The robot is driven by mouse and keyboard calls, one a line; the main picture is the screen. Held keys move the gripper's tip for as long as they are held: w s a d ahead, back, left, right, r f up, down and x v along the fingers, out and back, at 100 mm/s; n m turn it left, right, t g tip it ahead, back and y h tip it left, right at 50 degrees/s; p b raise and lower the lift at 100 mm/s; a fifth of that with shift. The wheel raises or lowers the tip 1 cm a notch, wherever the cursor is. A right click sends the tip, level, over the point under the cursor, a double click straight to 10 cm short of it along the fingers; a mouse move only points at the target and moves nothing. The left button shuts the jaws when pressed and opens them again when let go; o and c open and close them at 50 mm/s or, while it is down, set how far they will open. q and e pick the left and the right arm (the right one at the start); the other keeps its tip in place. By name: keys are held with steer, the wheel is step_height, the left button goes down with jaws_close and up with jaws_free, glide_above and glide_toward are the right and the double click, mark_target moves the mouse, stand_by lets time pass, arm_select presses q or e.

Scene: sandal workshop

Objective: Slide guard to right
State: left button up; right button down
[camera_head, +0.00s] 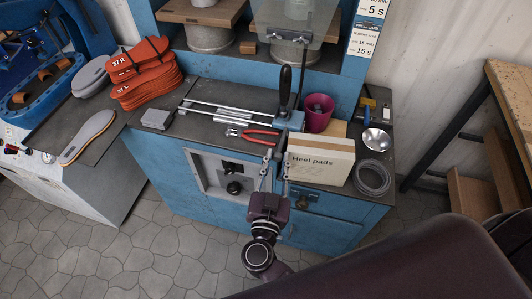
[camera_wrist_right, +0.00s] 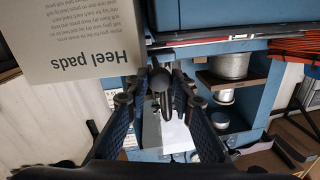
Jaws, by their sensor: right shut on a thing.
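A clear guard panel (camera_head: 283,22) with a dark bar along its lower edge hangs at the top middle of the head view, in front of the blue machine's shelves. A thin rod runs down from it to the bench. An upright black handle (camera_head: 285,88) stands on a rail fixture below it. My right gripper (camera_head: 278,155) points up from the front of the bench, left of the box. In the right wrist view, its fingers flank a dark rounded handle (camera_wrist_right: 161,82); they are shut on it, though the exact contact is hard to see. My left gripper is not in view.
A Heel pads box (camera_head: 320,163) stands close to the gripper's right. Red-handled pliers (camera_head: 260,136), a magenta cup (camera_head: 318,112) and a metal bowl (camera_head: 377,140) sit on the bench. Orange soles (camera_head: 148,75) are stacked at the left. A coil (camera_head: 371,178) lies at the right edge.

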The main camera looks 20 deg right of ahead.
steer(key=shift+s+d+f, duration=0.1)
steer(key=shift+d, duration=0.1)
steer(key=c, duration=1.7)
jaws_free()
steer(key=shift+s+d, duration=0.1)
steer(key=shift+d, duration=0.05)
steer(key=shift+s+a, duration=0.2)
steer(key=shift+a, duration=0.1)
steer(key=v, duration=0.7)
steer(key=shift+d, duration=0.1)
